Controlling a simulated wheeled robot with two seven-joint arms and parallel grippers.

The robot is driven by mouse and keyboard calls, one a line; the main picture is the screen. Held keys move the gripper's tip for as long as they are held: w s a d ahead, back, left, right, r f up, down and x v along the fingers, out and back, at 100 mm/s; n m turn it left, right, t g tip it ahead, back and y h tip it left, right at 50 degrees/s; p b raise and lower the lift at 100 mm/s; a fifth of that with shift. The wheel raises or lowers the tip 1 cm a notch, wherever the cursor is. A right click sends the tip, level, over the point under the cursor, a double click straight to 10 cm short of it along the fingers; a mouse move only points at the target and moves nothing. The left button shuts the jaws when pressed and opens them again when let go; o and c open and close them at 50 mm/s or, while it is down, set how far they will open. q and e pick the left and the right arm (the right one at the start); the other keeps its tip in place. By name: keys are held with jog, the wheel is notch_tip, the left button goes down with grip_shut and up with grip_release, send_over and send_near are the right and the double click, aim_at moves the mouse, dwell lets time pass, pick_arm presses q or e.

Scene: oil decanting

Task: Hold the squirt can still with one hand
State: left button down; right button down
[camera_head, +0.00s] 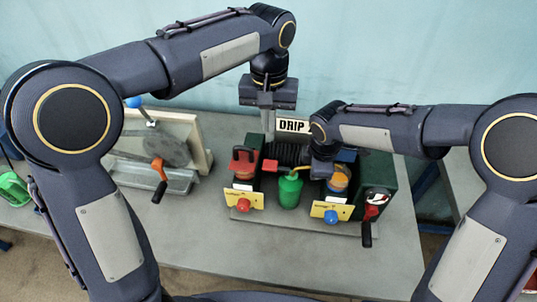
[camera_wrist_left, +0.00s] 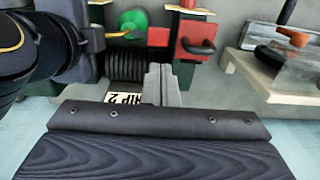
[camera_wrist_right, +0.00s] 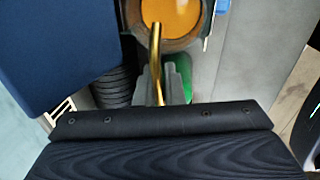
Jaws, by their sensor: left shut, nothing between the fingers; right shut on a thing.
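The green squirt can (camera_head: 290,190) stands upright at the middle of the bench fixture. In the left wrist view the green can (camera_wrist_left: 133,20) shows with its yellow spout (camera_wrist_left: 117,35). My right gripper (camera_head: 308,170) is shut on the can near its spout; its fingers hide the exact grip. In the right wrist view the brass spout (camera_wrist_right: 156,45) curves from the fingers to an orange-filled round cup (camera_wrist_right: 172,18); a bit of green (camera_wrist_right: 181,75) shows beside them. My left gripper (camera_head: 268,135) is shut and empty, pointing down above the back of the fixture, apart from the can.
A red part with a black handle (camera_head: 243,162) stands left of the can. The orange cup (camera_head: 338,180) and a dark green box (camera_head: 376,180) stand right. A DRIP sign (camera_head: 292,126) is behind. A metal tray (camera_head: 155,178) lies left. The bench's front (camera_head: 270,260) is clear.

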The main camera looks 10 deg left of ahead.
aim_at(268, 164)
pick_arm(q)
notch_tip(268, 164, down, 12)
jog(key=shift+f, duration=0.1)
dwell(0.5)
